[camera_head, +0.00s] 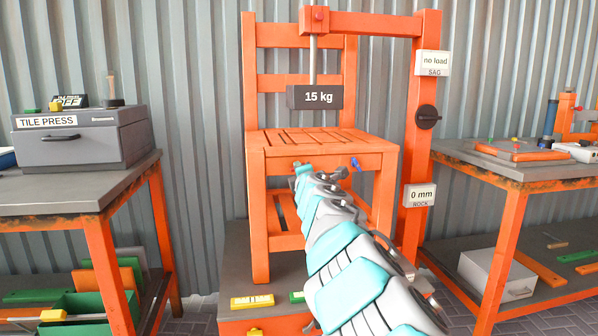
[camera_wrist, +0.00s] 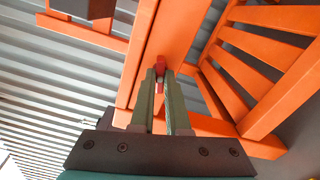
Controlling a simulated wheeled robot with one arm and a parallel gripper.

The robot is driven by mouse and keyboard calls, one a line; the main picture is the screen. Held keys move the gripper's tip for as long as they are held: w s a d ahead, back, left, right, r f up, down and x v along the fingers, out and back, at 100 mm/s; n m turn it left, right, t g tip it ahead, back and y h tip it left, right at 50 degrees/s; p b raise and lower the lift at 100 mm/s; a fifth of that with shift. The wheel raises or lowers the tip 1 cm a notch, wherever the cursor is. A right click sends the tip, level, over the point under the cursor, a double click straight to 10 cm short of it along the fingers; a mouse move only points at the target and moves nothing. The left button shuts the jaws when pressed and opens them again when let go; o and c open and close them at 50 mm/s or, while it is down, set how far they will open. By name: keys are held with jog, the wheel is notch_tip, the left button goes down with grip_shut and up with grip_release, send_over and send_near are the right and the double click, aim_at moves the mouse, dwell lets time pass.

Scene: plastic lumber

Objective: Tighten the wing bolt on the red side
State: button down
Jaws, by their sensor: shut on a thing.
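The orange chair (camera_head: 325,150) stands upright on a dark plinth in the head view. A small red wing bolt (camera_head: 296,165) shows at the left end of its front rail, and a blue one (camera_head: 355,163) sits further right. My gripper (camera_head: 300,168) reaches the red end, small and partly hidden by my own arm. In the wrist view, the green fingers of my gripper (camera_wrist: 160,77) are closed around the red wing bolt (camera_wrist: 158,66), at the orange chair (camera_wrist: 168,32). The bolt's lower part is hidden between the fingertips.
A 15 kg weight (camera_head: 315,97) hangs above the seat from an orange frame (camera_head: 424,70). Signs read "no load" (camera_head: 433,62) and "0 mm" (camera_head: 419,195).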

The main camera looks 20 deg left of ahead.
jog(key=shift+f+m, duration=0.1)
jog(key=shift+m, duration=0.9)
jog(key=shift+d, duration=0.1)
jog(key=c, duration=0.9)
grip_release()
jog(key=shift+b+v, duration=0.4)
jog(key=shift+v, duration=3.45)
